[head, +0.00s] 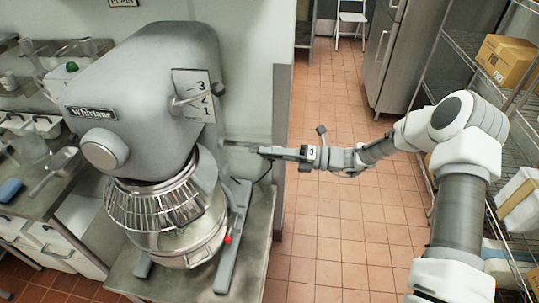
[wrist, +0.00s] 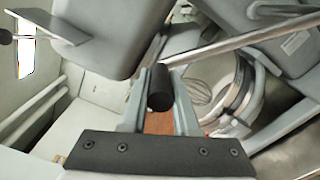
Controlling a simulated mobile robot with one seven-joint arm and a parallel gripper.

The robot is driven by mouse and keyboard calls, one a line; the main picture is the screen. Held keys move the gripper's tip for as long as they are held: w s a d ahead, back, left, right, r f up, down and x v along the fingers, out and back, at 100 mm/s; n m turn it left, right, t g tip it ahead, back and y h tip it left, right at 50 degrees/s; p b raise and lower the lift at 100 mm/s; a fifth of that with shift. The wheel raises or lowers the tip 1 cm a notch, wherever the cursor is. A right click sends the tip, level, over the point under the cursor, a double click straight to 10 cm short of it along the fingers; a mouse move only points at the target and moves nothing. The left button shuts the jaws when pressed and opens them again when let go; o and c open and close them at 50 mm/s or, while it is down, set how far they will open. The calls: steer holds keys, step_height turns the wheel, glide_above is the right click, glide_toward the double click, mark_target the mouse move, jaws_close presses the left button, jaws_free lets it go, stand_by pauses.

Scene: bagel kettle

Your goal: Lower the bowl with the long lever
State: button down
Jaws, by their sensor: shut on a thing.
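The large grey mixer (head: 150,80) stands at the left in the head view. Its steel bowl (head: 190,240) sits under the wire guard (head: 150,208). The bowl's rim and a wire whisk (wrist: 198,90) show at the right in the wrist view. The long lever (wrist: 235,44) is a metal rod running from the upper right to a black knob (wrist: 158,88). My gripper (head: 264,151) is at the mixer's right side, shut on the lever at its knob. In the wrist view, the fingers (wrist: 158,100) lie on either side of the knob. The lever is hard to make out in the head view.
A short speed lever (head: 190,99) sticks out beside the numbered plate. A red knob (head: 228,239) is low on the mixer's right side. The mixer stands on a metal table (head: 250,255). A wall edge (head: 281,130) is close behind my gripper. Wire shelves (head: 455,45) stand at the right. The tiled floor between is clear.

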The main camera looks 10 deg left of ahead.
steer(key=shift+w+r, duration=0.3)
steer(key=shift+r, duration=0.15)
steer(key=c, duration=0.7)
jaws_free()
steer(key=shift+f, duration=0.15)
steer(key=shift+d+f, duration=0.1)
steer(key=shift+d, duration=0.05)
steer(key=d+b, duration=0.1)
steer(key=d, duration=0.4)
steer(key=d+b, duration=0.1)
steer(key=d, duration=0.5)
steer(key=w+d+b, duration=0.1)
steer(key=d, duration=0.5)
steer(key=shift+s, duration=0.1)
